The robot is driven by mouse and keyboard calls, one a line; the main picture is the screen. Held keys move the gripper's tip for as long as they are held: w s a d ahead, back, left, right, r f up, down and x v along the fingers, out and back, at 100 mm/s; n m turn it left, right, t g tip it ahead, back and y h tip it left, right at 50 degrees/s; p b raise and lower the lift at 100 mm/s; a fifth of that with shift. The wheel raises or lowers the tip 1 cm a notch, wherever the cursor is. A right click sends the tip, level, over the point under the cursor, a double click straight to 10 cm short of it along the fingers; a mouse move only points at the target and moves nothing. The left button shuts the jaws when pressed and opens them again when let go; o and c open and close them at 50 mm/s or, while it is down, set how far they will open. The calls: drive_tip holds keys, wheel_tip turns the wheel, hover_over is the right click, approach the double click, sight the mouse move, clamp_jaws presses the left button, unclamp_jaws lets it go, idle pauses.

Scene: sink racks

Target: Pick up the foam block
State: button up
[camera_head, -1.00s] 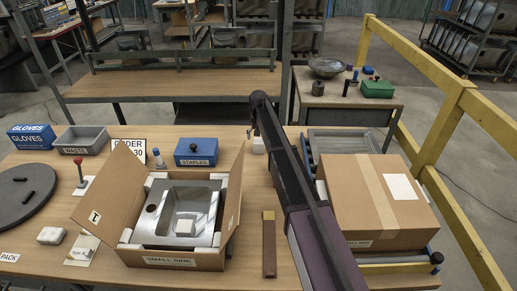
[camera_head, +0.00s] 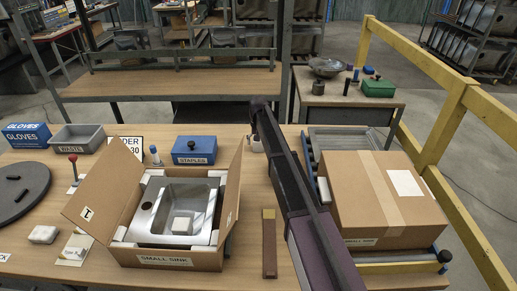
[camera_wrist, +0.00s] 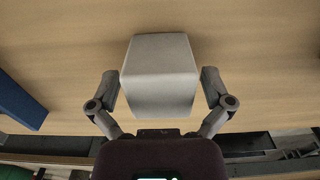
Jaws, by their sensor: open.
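A pale grey-white foam block (camera_wrist: 160,72) stands on the wooden table in the wrist view, between the two fingers of my gripper (camera_wrist: 160,80). The fingers are spread, one on each side, with narrow gaps to the block. In the head view my gripper (camera_head: 256,138) is at the far end of my arm, near the table's back edge, right of the blue staples box (camera_head: 195,150). The arm hides much of it there, and the block by it is hard to make out. Another pale block (camera_head: 182,223) lies in the sink, and one (camera_head: 43,234) on the table at left.
An open carton (camera_head: 165,260) labelled small sink holds the metal sink. A closed carton (camera_head: 370,200) stands right of my arm. A brown strip (camera_head: 269,245) lies between them. A grey waste bin (camera_head: 78,138) and gloves box (camera_head: 27,135) stand at back left.

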drive_tip(key=shift+f+b, duration=0.3)
drive_tip(key=shift+f, duration=0.25)
drive_tip(key=shift+c, duration=0.2)
drive_tip(key=c, duration=0.7)
